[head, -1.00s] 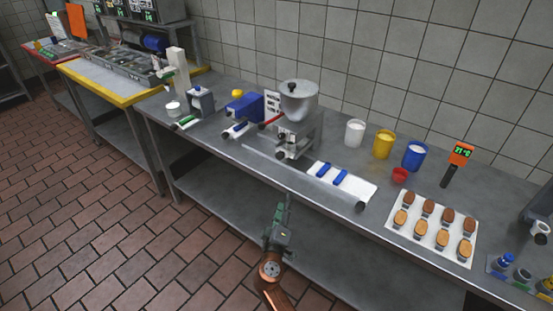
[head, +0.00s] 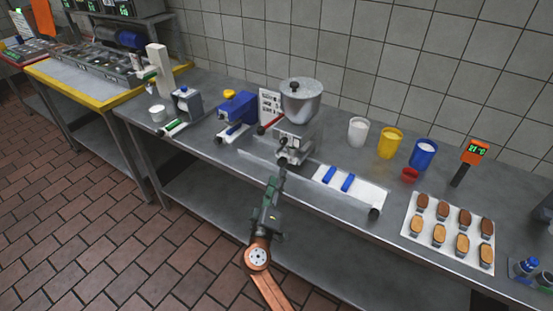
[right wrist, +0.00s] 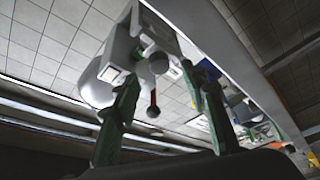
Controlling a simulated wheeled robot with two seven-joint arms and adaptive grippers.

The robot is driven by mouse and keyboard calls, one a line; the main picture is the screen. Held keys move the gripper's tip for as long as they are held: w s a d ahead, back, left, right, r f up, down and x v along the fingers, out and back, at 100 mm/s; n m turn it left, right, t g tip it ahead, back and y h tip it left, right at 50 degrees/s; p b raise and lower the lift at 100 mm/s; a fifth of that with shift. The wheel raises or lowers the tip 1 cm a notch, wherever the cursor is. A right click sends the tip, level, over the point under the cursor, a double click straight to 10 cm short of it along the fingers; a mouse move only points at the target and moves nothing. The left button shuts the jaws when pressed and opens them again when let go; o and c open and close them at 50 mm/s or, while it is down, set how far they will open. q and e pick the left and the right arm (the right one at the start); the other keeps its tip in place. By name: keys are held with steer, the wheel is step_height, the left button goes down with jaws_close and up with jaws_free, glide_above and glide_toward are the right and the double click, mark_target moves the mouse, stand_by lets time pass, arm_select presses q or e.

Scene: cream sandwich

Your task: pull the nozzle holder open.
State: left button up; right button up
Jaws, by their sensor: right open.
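The cream machine (head: 295,130) stands on the steel counter with a round metal hopper (head: 300,100) on top. Its nozzle holder (head: 291,153) seems to be the grey part low on the front; its details are too small to tell. My right gripper (head: 279,178) is just in front of and below that part, at the counter's front edge. In the right wrist view the gripper's green fingers (right wrist: 162,98) are spread, with nothing held. A dark round knob (right wrist: 158,63) on the machine and a red lever with a black ball (right wrist: 153,110) show between them. My left gripper is out of view.
A white board with two blue-handled tools (head: 360,192) lies right of the machine. White, yellow and blue cups (head: 390,143) stand behind it. A blue device (head: 237,108) stands to the left. A tray of biscuits (head: 411,228) lies further right. Floor in front is free.

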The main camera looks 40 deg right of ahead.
mark_target(281, 165)
steer(key=x, duration=0.7)
steer(key=shift+w+d, duration=0.1)
steer(key=shift+w, duration=0.05)
steer(key=shift+r, duration=0.1)
steer(key=shift+c, duration=0.4)
jaws_close()
